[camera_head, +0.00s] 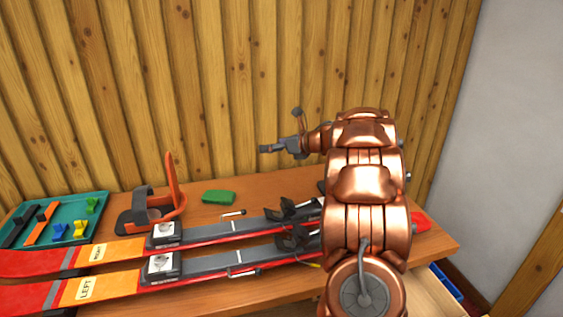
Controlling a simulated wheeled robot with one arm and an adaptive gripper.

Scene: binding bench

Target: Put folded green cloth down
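The folded green cloth (218,197) lies flat on the wooden bench (262,195), behind the skis and to the right of the orange and black boot-shaped piece. My gripper (265,149) is up in the air above the back of the bench, to the right of the cloth and clear of it. It points left, and no cloth shows in it. It is seen small and from the side, so I cannot tell whether its fingers are open or shut.
Two red and orange skis (112,249) with bindings lie along the front of the bench. An orange and black boot-shaped piece (171,185) stands behind them. A teal tray (98,200) with several coloured parts is at the left. A wooden wall closes the back.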

